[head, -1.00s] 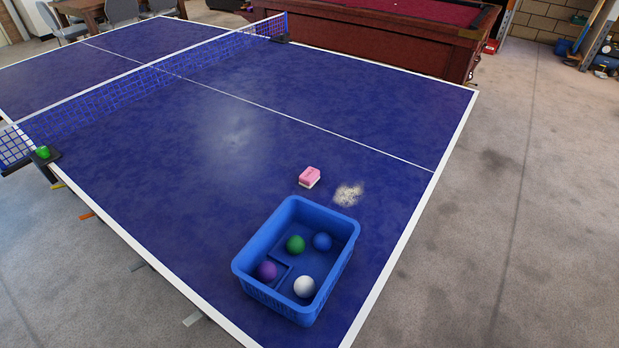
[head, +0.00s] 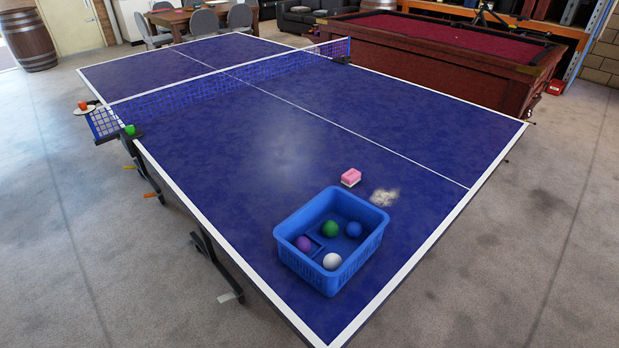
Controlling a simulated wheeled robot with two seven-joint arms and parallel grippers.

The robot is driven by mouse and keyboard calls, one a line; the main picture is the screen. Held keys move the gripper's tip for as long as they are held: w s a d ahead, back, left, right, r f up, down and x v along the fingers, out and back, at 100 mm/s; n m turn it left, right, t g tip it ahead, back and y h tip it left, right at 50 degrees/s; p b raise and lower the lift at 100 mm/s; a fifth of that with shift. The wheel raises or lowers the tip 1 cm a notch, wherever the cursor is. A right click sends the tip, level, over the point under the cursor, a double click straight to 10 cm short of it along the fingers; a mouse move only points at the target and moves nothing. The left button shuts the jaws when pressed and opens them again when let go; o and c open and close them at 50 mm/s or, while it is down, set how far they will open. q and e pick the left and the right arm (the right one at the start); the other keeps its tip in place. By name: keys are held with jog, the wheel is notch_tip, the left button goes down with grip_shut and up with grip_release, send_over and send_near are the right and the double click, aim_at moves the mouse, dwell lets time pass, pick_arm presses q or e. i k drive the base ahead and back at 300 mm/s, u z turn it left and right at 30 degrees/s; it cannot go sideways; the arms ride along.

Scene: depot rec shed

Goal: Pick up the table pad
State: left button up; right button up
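The table pad (head: 351,177) is a small pink block with a pale underside. Neither of my grippers shows in the head view, and nothing is touching the pad.
A blue basket (head: 290,255) with green, blue, purple and white balls stands on the near part of the table. The net (head: 230,83) crosses the table farther back. A pool table (head: 430,55) stands behind. Grey floor is open on both sides.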

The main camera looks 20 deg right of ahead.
aim_at(352, 176)
jog(key=u, duration=2.95)
jog(key=k, duration=1.45)
jog(key=z, duration=2.25)
